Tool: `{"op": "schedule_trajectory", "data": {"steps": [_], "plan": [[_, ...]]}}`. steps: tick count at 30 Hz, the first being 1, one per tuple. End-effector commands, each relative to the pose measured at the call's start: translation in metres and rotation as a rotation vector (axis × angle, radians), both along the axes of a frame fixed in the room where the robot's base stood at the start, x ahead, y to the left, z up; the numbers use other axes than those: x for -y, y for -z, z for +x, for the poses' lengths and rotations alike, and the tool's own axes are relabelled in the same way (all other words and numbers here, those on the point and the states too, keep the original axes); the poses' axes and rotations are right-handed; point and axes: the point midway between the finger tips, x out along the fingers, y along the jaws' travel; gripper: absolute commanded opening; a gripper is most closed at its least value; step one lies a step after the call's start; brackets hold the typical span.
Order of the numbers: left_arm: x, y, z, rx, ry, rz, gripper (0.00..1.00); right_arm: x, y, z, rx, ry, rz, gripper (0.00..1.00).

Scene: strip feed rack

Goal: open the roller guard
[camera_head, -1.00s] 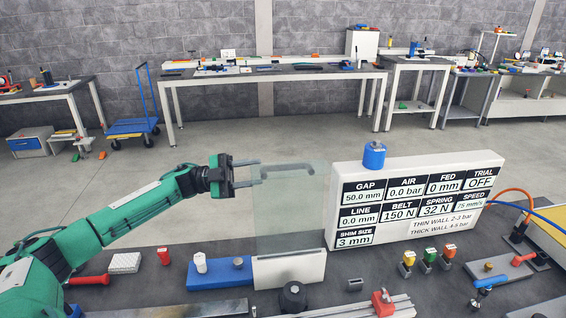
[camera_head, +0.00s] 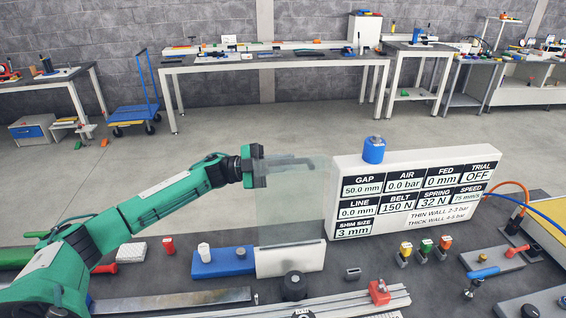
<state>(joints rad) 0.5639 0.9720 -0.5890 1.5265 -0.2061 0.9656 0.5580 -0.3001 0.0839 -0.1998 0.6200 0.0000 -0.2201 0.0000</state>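The roller guard (camera_head: 290,205) is a clear, greenish upright panel, rising behind a white block (camera_head: 290,258) on the dark bench. Its grey handle (camera_head: 296,162) runs along the upper part of the panel. My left gripper (camera_head: 262,168) is at the guard's upper left edge, overlapping the handle's left end in the head view. Its fingers are hard to separate from the handle and panel, so I cannot tell whether they grip it. My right gripper is not in view.
A white display board (camera_head: 418,195) with a blue cylinder (camera_head: 374,149) on top stands right of the guard. A blue block (camera_head: 222,262), a black knob (camera_head: 293,284) and a metal rail (camera_head: 345,302) lie in front. Coloured switches (camera_head: 426,247) stand at right.

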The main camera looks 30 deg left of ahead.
Motion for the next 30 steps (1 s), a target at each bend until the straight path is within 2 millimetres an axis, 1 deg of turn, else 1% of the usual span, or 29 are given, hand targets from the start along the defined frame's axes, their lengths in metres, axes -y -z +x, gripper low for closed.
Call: {"op": "schedule_trajectory", "data": {"steps": [6, 11, 19, 20, 22, 23, 30], "plan": [[-0.0002, 0.0008, 0.0001, -0.002, 0.001, -0.001, 0.00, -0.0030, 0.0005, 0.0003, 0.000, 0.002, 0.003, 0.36], [-0.0046, 0.0053, 0.0064, -0.026, -0.001, -0.021, 0.00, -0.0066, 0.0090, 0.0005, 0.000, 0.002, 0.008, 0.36], [-0.0061, 0.0036, 0.0078, -0.035, -0.002, -0.025, 0.00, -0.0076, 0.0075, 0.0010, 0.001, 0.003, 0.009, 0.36], [-0.0061, 0.0036, 0.0078, -0.035, -0.002, -0.025, 0.20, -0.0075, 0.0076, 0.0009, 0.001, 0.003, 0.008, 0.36], [-0.0061, 0.0035, 0.0077, -0.034, -0.002, -0.024, 0.34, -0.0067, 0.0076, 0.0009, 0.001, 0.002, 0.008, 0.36], [-0.0061, 0.0035, 0.0076, -0.034, -0.002, -0.024, 0.36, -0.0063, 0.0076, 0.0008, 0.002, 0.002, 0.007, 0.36], [-0.0059, 0.0035, 0.0073, -0.033, 0.000, -0.025, 0.36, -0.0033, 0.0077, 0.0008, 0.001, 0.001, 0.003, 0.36]]}}
